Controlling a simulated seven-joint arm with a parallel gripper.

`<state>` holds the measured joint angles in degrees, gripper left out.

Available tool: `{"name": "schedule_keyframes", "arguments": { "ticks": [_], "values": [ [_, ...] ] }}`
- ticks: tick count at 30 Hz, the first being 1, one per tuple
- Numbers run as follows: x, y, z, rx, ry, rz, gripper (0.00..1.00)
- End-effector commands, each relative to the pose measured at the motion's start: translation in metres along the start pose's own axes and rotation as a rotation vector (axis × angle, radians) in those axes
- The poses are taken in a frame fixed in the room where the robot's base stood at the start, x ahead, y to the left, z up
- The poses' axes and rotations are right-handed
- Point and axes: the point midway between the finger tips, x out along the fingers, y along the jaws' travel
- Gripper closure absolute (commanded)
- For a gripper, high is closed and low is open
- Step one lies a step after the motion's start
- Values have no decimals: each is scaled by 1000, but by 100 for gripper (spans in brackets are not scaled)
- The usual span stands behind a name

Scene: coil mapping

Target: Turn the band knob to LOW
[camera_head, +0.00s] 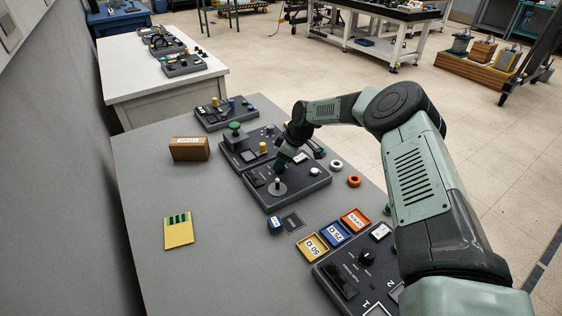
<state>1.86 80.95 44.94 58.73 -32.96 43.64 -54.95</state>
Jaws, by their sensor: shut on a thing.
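My gripper (284,160) reaches down over the middle dark control panel (297,190). It is shut on a small control there, which the fingers hide. I cannot tell whether that control is the band knob. A black knob (367,256) with a white mark sits on the nearer dark panel (330,270), apart from my gripper. The panel lettering is too small to read, so LOW and the knob's setting cannot be made out.
Yellow, blue and orange labelled trays (312,246) lie between the two panels. White and orange rings (354,181) lie right of the panel. The table's left side is mostly clear.

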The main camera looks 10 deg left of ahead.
Motion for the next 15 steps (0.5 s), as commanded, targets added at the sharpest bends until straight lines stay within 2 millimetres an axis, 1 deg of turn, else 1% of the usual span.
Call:
{"name": "schedule_keyframes", "arguments": {
  "ticks": [14,15],
  "values": [
    [0,0,2,-15,-4,-7,96],
    [0,0,2,-15,-4,-7,61]
  ]
}}
